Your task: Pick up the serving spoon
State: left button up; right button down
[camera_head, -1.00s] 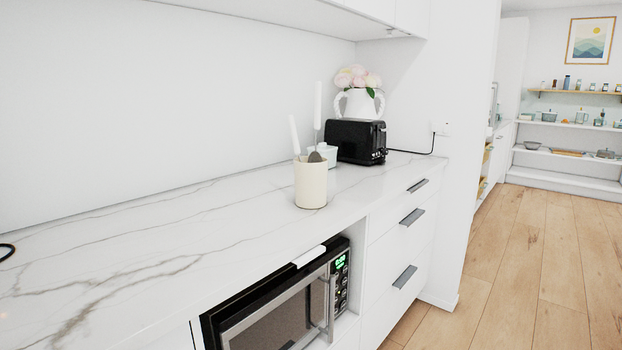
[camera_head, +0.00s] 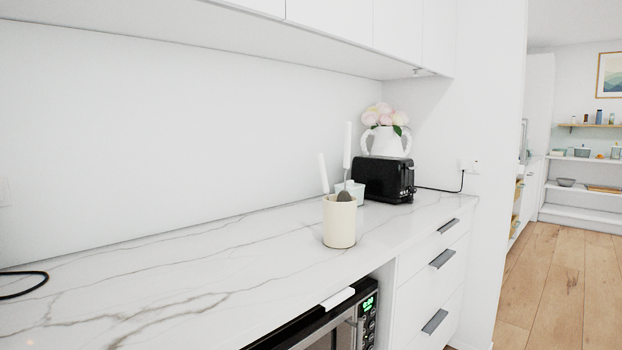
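A cream utensil crock (camera_head: 339,222) stands upright on the marble counter, near its front edge. Several utensils stand in it: a white handle (camera_head: 323,173) leaning left, a taller upright white handle (camera_head: 347,146), and a dark rounded head (camera_head: 344,196) at the rim. I cannot tell which of these is the serving spoon; their lower parts are hidden inside the crock. Neither of my grippers is in the picture.
Behind the crock are a pale blue-white container (camera_head: 355,190), a black toaster (camera_head: 383,180) and a white vase with flowers (camera_head: 386,141). A microwave (camera_head: 340,325) sits below the counter. A black cord or handle (camera_head: 22,284) lies at the far left.

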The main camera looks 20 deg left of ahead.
aim_at(343, 196)
jog(key=i+l+u, duration=0.1)
jog(key=u, duration=0.35)
jog(key=i+l+u, duration=0.1)
jog(key=u, duration=0.3)
jog(key=i+l+u, duration=0.1)
jog(key=u, duration=0.35)
jog(key=l+u, duration=0.25)
jog(key=u, duration=0.15)
jog(key=i, duration=0.05)
